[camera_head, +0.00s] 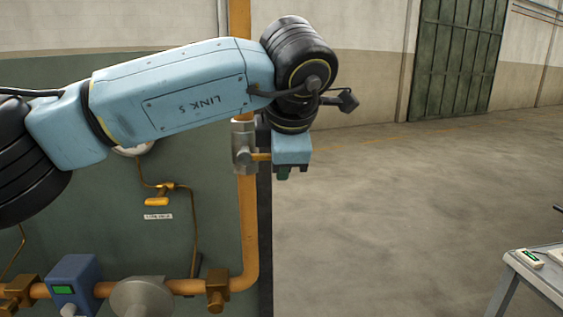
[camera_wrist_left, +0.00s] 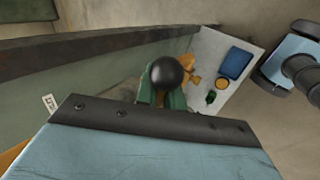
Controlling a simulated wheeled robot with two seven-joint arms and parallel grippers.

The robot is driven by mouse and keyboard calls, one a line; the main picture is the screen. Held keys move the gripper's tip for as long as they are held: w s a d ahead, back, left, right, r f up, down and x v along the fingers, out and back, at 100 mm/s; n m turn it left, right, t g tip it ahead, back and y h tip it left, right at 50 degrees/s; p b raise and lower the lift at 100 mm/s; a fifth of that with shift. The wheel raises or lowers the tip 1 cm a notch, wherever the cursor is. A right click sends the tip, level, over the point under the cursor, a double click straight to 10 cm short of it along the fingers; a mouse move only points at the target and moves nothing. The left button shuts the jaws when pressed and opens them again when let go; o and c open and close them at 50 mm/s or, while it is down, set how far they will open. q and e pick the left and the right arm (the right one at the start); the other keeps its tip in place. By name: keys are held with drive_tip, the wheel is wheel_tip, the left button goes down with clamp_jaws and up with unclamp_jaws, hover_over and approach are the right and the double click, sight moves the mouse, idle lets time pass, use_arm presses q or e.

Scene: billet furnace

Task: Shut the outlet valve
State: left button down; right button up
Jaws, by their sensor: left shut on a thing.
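The outlet valve appears to be the grey valve body (camera_head: 240,143) on the vertical orange pipe (camera_head: 248,215) in the head view. Its orange lever (camera_head: 260,157) points right, across the pipe, and its end is hidden by my left gripper (camera_head: 290,172). My left gripper points down beside the pipe. In the left wrist view, a black ball knob (camera_wrist_left: 167,73) sits between the green fingers of this gripper (camera_wrist_left: 161,98), which is shut on it. My right gripper is in neither view.
A small yellow-handled valve (camera_head: 158,201) with a label sits on the green wall (camera_head: 215,170). A blue box (camera_head: 75,280) and a grey disc (camera_head: 142,298) are on the lower pipe. A grey table (camera_head: 535,272) stands at the right. The floor between is clear.

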use_arm(q)
drive_tip(key=c, duration=1.5)
unclamp_jaws()
drive_tip(key=shift+d, duration=0.25)
drive_tip(key=shift+s+a+r, duration=0.1)
drive_tip(key=shift+a, duration=0.05)
drive_tip(key=shift+s+r, duration=0.15)
drive_tip(key=shift+r, duration=0.15)
drive_tip(key=b+v, duration=0.2)
drive_tip(key=v, duration=1)
drive_tip(key=shift+r, duration=0.2)
drive_tip(key=shift+s, duration=0.15)
